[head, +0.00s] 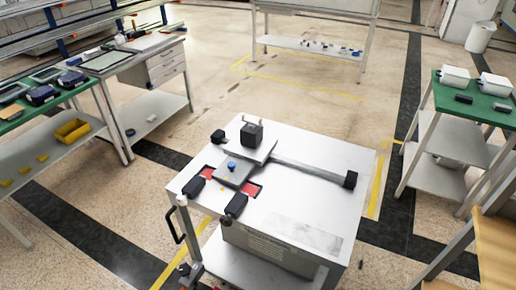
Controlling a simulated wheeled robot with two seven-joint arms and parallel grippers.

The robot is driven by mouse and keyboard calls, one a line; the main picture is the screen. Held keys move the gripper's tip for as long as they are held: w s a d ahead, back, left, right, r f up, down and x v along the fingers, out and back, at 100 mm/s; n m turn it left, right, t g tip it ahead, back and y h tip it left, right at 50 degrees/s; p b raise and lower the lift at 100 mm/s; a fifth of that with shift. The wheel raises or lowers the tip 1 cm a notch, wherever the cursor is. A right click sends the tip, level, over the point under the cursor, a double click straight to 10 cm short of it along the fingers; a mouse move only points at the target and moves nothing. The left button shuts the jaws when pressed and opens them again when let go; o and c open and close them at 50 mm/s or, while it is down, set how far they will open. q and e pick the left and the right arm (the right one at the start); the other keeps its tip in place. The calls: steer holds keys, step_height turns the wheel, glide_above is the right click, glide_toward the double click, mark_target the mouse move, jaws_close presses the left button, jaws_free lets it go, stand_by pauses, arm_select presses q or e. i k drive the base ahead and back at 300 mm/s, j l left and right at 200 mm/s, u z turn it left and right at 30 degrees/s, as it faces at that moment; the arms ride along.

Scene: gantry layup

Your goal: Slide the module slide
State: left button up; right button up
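A grey rail (305,167) runs across the top of a white cart (310,212), with a black end block (218,137) at its left end and another (350,180) at its right. A pale plate (262,154) sits over the rail near its left end and carries a black block (251,135) with light upright pieces. This looks like the module slide. In front of it, a grey plate (228,178) with a blue knob (231,166) lies between red patches. Neither gripper is in view.
Two black blocks (195,187) (235,205) lie at the cart's near left. Workbenches stand at the left, a green-topped table (475,103) with white bins at the right, and a wooden structure (495,245) at lower right. The floor behind the cart is clear.

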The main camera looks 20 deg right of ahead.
mark_target(250, 147)
steer(key=i+j+z, duration=0.25)
steer(key=j+z, duration=0.3)
steer(key=i+j+z, duration=0.1)
steer(key=j+z, duration=0.15)
steer(key=j, duration=0.25)
steer(key=i+j+z, duration=0.1)
steer(key=j+z, duration=0.15)
steer(key=j, duration=0.1)
